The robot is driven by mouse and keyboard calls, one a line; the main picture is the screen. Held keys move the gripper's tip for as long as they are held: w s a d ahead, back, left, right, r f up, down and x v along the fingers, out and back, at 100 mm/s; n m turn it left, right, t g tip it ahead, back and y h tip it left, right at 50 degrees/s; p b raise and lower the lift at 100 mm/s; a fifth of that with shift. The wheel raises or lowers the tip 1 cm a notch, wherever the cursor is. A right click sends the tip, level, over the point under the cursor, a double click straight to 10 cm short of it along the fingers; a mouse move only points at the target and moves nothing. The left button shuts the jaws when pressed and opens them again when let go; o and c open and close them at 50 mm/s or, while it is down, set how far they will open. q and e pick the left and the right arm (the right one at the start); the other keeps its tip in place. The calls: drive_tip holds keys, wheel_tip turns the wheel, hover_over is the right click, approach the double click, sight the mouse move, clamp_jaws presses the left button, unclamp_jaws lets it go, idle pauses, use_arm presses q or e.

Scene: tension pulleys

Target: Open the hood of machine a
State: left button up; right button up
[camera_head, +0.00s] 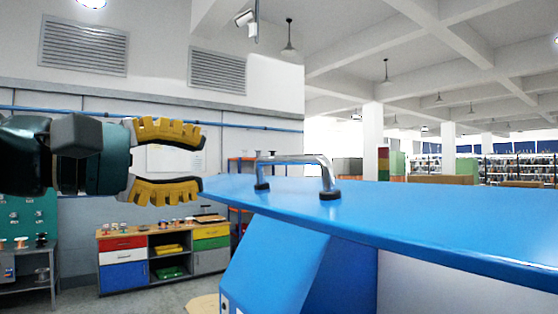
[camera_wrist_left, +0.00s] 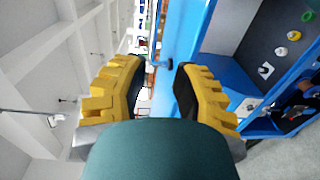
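The blue hood of the machine (camera_head: 420,215) spans the right half of the head view, with a sloping blue side piece (camera_head: 275,262) under it. It also shows as a blue panel in the wrist view (camera_wrist_left: 187,28). A silver bar handle with black feet (camera_head: 298,159) stands on the hood near its left end. My left gripper (camera_head: 203,164) is open and empty, with ribbed yellow fingers pointing right toward the handle. In the head view, a gap shows between the fingertips and the handle. In the wrist view the fingers (camera_wrist_left: 160,76) are spread apart. My right gripper is out of view.
A low cabinet with coloured drawers (camera_head: 160,258) stands against the back wall at left. A green pegboard (camera_head: 28,222) is at the far left. In the wrist view, a grey panel with several coloured round parts (camera_wrist_left: 275,40) sits beside the blue panel.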

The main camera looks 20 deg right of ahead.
sight(281, 162)
use_arm(q)
drive_tip(key=x, duration=0.4)
drive_tip(key=p+x, duration=0.1)
drive_tip(key=x, duration=0.4)
drive_tip(key=r+p+x, duration=0.1)
drive_tip(key=x, duration=0.3)
drive_tip(key=shift+s+d+f, duration=0.1)
drive_tip(key=shift+s+d, duration=0.2)
drive_tip(key=shift+d, duration=0.05)
clamp_jaws()
drive_tip(key=shift+f, duration=0.1)
